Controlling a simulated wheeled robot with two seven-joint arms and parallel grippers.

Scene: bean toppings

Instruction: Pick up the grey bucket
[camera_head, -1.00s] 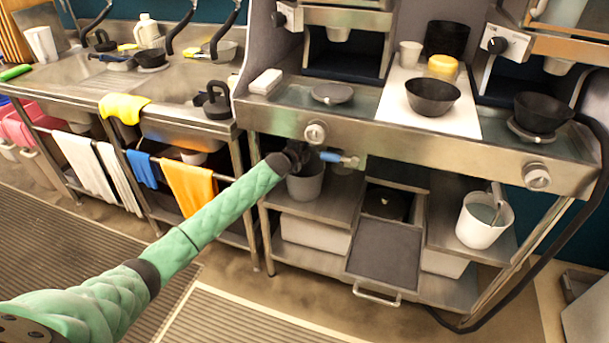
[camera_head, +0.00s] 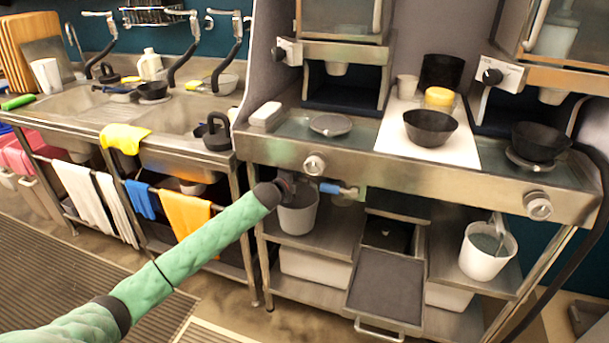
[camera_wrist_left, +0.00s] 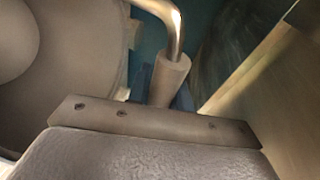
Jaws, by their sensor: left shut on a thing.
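The grey bucket (camera_head: 298,215) is on the left of the shelf under the steel counter, below the left knob. My left gripper (camera_head: 287,188) comes in from the left and is shut on the bucket at its upper rim. The fingertips are hidden by the dark wrist and the bucket. I cannot tell whether the bucket's bottom touches the shelf. My right gripper is not in view.
A white bucket (camera_head: 487,251) stands on the right shelf. A pulled-out drawer (camera_head: 388,285) sticks out between. Towels hang from the sink rail at left.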

